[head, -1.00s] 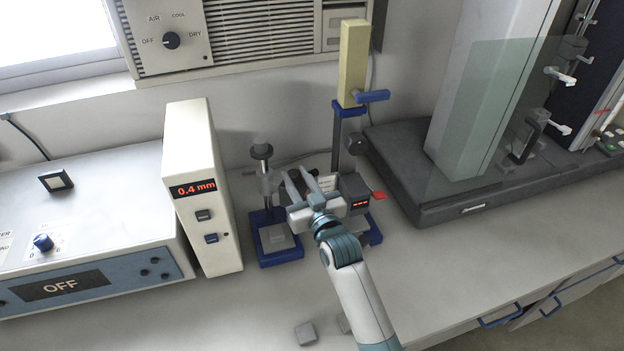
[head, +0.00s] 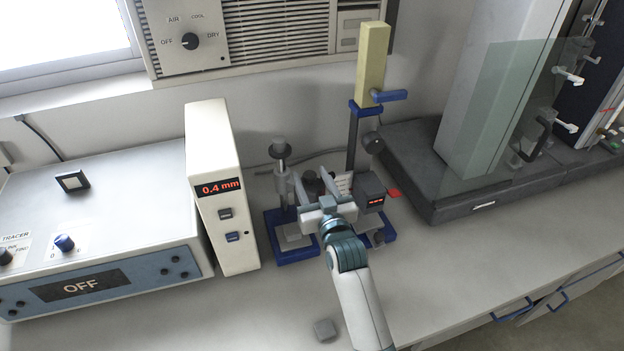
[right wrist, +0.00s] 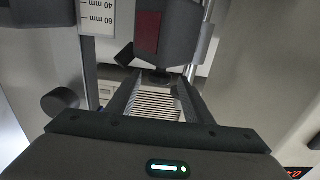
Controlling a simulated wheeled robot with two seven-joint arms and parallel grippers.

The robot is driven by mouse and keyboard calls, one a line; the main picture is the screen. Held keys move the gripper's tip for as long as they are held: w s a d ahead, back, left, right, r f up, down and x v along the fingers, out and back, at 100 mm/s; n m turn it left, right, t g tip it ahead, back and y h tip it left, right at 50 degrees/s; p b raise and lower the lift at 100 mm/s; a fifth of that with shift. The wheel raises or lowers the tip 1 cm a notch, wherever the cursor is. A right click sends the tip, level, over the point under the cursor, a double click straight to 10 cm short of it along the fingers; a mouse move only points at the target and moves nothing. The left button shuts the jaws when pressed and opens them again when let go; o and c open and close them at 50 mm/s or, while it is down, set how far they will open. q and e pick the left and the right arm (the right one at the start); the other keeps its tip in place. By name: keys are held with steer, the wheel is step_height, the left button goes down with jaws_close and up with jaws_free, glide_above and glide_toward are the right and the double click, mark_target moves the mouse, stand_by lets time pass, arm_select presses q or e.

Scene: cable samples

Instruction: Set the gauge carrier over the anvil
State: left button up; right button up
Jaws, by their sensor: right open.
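The gauge carrier (head: 370,188) is a dark box with a small red display, beside the upright post of a blue-based stand; in the right wrist view its dark body (right wrist: 166,35) is above, with a short dark tip below it. My right gripper (head: 316,184) is open, just left of the carrier. In the right wrist view its fingers (right wrist: 157,88) are spread below the carrier, apart from it, with a ribbed metal surface between them. I cannot tell whether that surface is the anvil. The gripper and arm hide part of the stand. My left gripper is not in view.
A white box (head: 222,180) reading 0.4 mm and a control unit (head: 95,245) marked OFF stand at left. A thinner post (head: 283,180) is close left of my gripper. A large dark-based machine (head: 465,190) stands right.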

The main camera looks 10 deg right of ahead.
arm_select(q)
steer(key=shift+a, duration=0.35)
arm_select(e)
steer(key=shift+f, duration=0.1)
steer(key=shift+s+d+f+b, duration=0.1)
steer(key=shift+s+b, duration=0.1)
steer(key=shift+s, duration=0.3)
steer(key=shift+s+d+b, duration=0.1)
steer(key=shift+s+b, duration=0.05)
steer(key=shift+s, duration=0.3)
arm_select(q)
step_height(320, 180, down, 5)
steer(key=b, duration=0.4)
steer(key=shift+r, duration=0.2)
arm_select(e)
steer(key=s+d, duration=0.2)
steer(key=s, duration=1.3)
steer(key=shift+d, duration=0.35)
steer(key=shift+s, duration=0.1)
steer(key=shift+c, duration=0.7)
